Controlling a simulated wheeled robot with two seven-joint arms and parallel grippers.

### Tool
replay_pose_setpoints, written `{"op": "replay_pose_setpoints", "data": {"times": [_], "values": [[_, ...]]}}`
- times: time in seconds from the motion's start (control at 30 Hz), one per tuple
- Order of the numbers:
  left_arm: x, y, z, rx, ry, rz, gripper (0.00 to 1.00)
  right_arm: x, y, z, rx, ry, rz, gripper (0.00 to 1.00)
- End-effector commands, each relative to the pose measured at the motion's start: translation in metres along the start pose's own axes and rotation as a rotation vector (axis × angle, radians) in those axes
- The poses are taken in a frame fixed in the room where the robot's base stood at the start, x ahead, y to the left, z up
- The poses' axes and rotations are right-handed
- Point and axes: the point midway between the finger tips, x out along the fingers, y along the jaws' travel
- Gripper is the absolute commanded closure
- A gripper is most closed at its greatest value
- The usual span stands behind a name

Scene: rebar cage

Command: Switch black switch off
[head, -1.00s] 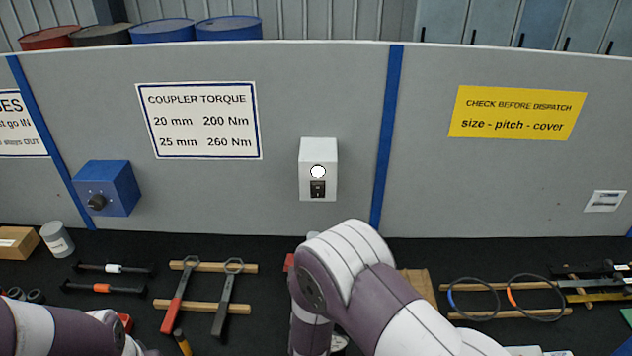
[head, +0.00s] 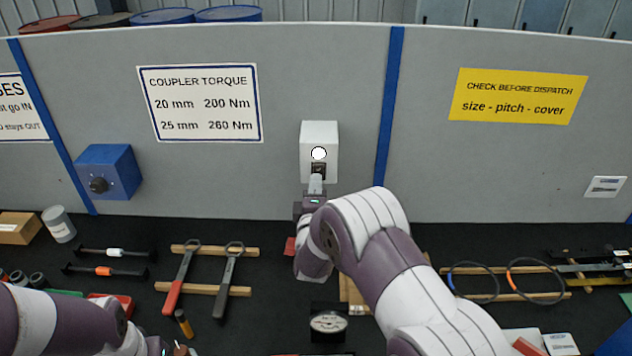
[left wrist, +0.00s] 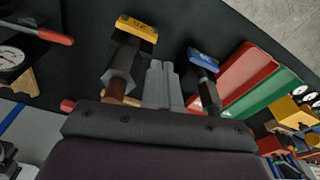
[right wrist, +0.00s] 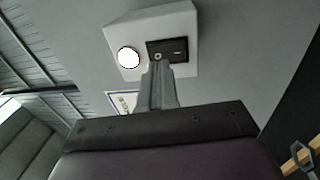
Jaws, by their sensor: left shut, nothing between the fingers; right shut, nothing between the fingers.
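The black switch (right wrist: 168,50) is a rocker on a white box (head: 320,135) fixed to the grey panel. A round white lamp (head: 319,153) sits above it and looks bright. My right gripper (head: 316,182) is shut and empty, its fingertips right at the lower part of the switch. In the right wrist view the fingertips (right wrist: 158,66) overlap the switch edge on the marked "O" side; whether they touch cannot be told. My left gripper (left wrist: 160,72) is shut and empty, low over the bench at the left.
A blue box with a knob (head: 108,172) is on the panel at left. Wrenches (head: 228,280) on wooden strips, a dial gauge (head: 328,325) and cable rings (head: 535,280) lie on the dark bench. The panel around the white box is clear.

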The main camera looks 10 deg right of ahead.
Motion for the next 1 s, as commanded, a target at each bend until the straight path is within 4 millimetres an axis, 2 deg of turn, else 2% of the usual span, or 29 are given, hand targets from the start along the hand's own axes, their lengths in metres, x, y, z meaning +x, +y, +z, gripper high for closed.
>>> {"op": "replay_pose_setpoints", "data": {"times": [0.2, 0.53, 0.63, 1.0], "values": [[0.003, 0.0, 0.0, 0.0, 0.0, 0.0, 1.0, 0.02, 0.0, 0.0, 0.001, 0.0, 0.0, 1.0], [0.003, 0.0, 0.0, 0.0, 0.0, 0.0, 1.0, 0.021, 0.0, 0.0, 0.001, 0.0, 0.0, 1.0], [0.01, 0.0, 0.001, 0.0, 0.0, 0.0, 1.0, 0.027, 0.0, 0.0, 0.001, 0.0, 0.0, 1.0], [0.007, 0.0, 0.001, 0.0, 0.0, 0.0, 1.0, 0.029, 0.003, 0.003, 0.001, 0.0, 0.0, 1.0]]}}
